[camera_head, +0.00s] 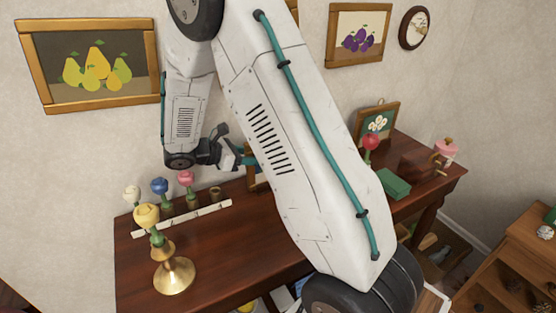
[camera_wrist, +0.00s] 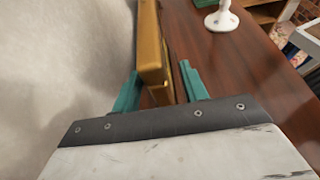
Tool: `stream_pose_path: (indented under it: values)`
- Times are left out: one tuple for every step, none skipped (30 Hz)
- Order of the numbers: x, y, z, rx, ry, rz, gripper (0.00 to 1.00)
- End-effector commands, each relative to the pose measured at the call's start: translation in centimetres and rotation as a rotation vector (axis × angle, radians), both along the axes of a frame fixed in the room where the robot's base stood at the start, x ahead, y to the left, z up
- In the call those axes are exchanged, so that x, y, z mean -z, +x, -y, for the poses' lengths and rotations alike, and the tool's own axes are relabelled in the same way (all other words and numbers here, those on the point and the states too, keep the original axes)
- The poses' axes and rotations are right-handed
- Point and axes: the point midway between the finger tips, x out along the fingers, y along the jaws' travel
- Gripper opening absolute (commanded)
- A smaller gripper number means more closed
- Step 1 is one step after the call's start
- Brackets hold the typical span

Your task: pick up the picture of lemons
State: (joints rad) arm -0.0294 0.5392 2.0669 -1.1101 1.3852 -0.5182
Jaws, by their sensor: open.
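A gold-framed picture (camera_wrist: 151,45) stands on edge on the wooden table, close to the wall. The wrist view shows it edge-on, so its painted face is hidden and I cannot tell whether it shows lemons. In the head view only a strip of its frame (camera_head: 254,182) shows beside my arm. My gripper (camera_wrist: 160,88) is open, with one teal finger on each side of the frame's near end. I cannot tell whether either finger touches it. My gripper also shows in the head view (camera_head: 240,160), partly hidden by my arm.
The table (camera_head: 235,250) holds a brass candlestick (camera_head: 174,275), several colored flower-like pieces by a white strip (camera_head: 190,218), a green box (camera_head: 393,185) and a small framed picture (camera_head: 378,124). Pear (camera_head: 95,70) and plum (camera_head: 359,38) pictures hang on the wall.

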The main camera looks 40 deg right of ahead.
Motion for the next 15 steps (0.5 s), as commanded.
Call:
stream_pose_path:
  values:
    - [0.26,-0.20,0.59,0.003,0.001,-0.001,0.44]
    - [0.34,-0.23,0.77,0.001,0.001,0.000,0.44]
    - [0.39,-0.25,0.92,0.000,0.001,0.000,0.44]
    - [0.41,-0.25,0.96,0.000,0.001,0.000,0.44]
    - [0.42,-0.24,0.95,-0.001,0.001,0.002,0.44]
    - [0.41,-0.24,0.94,-0.001,0.001,0.002,0.44]
    - [0.41,-0.24,0.93,-0.001,0.001,0.002,0.44]
    - [0.41,-0.25,0.93,-0.001,0.001,0.002,0.44]
    - [0.41,-0.25,0.93,0.000,0.001,0.001,0.41]
    - [0.40,-0.25,0.94,0.000,0.001,0.001,0.33]
    - [0.40,-0.25,0.94,0.000,0.001,0.001,0.24]
    - [0.40,-0.25,0.94,0.000,0.001,0.001,0.13]
    - [0.40,-0.25,0.93,0.000,0.001,0.001,0.05]
    - [0.41,-0.25,0.93,0.000,0.001,0.001,0.00]
    - [0.41,-0.26,0.92,0.000,0.001,0.001,0.00]
